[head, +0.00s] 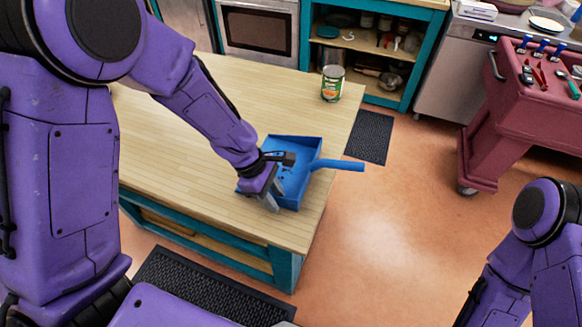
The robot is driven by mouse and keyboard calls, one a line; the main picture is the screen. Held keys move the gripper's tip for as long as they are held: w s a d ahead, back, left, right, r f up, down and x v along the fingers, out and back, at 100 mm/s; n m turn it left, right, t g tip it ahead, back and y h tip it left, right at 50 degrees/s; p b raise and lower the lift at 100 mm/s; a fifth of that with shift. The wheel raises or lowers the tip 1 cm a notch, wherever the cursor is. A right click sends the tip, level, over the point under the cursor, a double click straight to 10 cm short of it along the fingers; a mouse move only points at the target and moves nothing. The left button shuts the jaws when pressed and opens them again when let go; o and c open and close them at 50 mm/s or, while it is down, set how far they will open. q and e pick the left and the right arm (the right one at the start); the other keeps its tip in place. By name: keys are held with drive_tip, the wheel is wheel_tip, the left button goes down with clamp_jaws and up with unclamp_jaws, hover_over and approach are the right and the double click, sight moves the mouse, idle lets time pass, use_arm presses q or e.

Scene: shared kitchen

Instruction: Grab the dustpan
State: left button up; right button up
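The blue dustpan (295,182) lies on the wooden tabletop near the table's right edge. Its handle (340,165) points right and sticks out past that edge over the floor. My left gripper (274,203) is at the dustpan's near left side, with its grey fingers overlapping the pan in the picture. The gripper and wrist hide part of the pan's left side. I cannot tell whether the fingers are apart or closed on its wall. My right arm shows at the lower right, but its gripper is out of view.
A green-labelled can (332,83) stands on the wooden table (180,150) at its far right corner. A dark red tool cart (510,110) stands at the right. Open shelves (375,45) and an oven (258,30) are behind.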

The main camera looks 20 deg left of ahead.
use_arm(q)
clamp_jaws()
idle(0.3)
